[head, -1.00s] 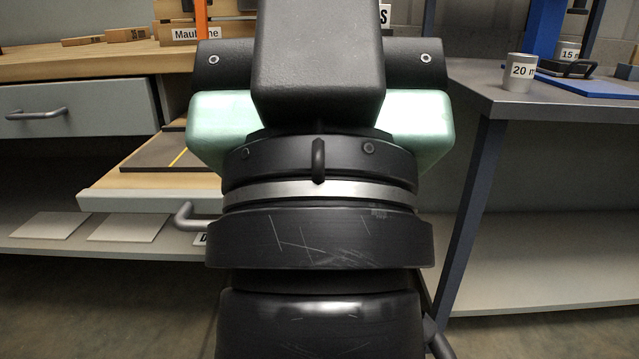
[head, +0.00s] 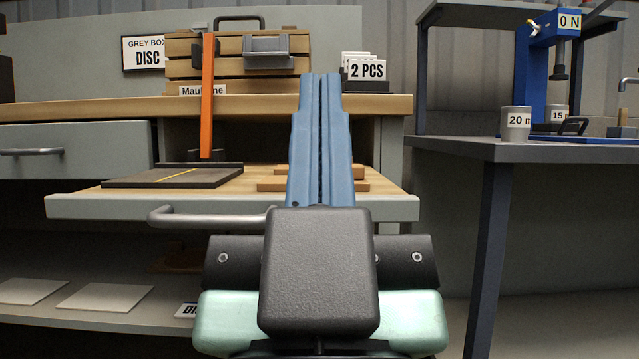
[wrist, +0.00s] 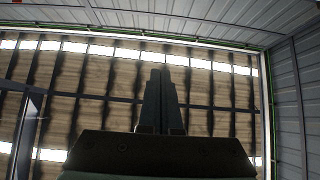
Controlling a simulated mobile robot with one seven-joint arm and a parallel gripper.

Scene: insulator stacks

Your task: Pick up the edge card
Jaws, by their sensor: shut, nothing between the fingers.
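I cannot tell for sure which thing is the edge card. White cards marked "2 PCS" (head: 367,68) stand in a dark holder on the wooden bench top, right of the crate. A white label beginning "DI" (head: 187,310) sits at the lower shelf's front edge, partly cut off by my arm. My gripper (head: 320,80) points upward with its blue fingers together and empty. In the head view its tips overlap the bench background just left of the "2 PCS" cards. The wrist view shows the closed fingers (wrist: 162,75) against the roof, with no card visible.
An open drawer (head: 85,207) holds a dark board (head: 173,176) and wooden pieces behind my fingers. An orange upright bar (head: 207,95) stands before a wooden crate (head: 178,47). The grey table (head: 450,150) at right carries cups (head: 516,123). Pale plates (head: 105,297) lie on the lower shelf.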

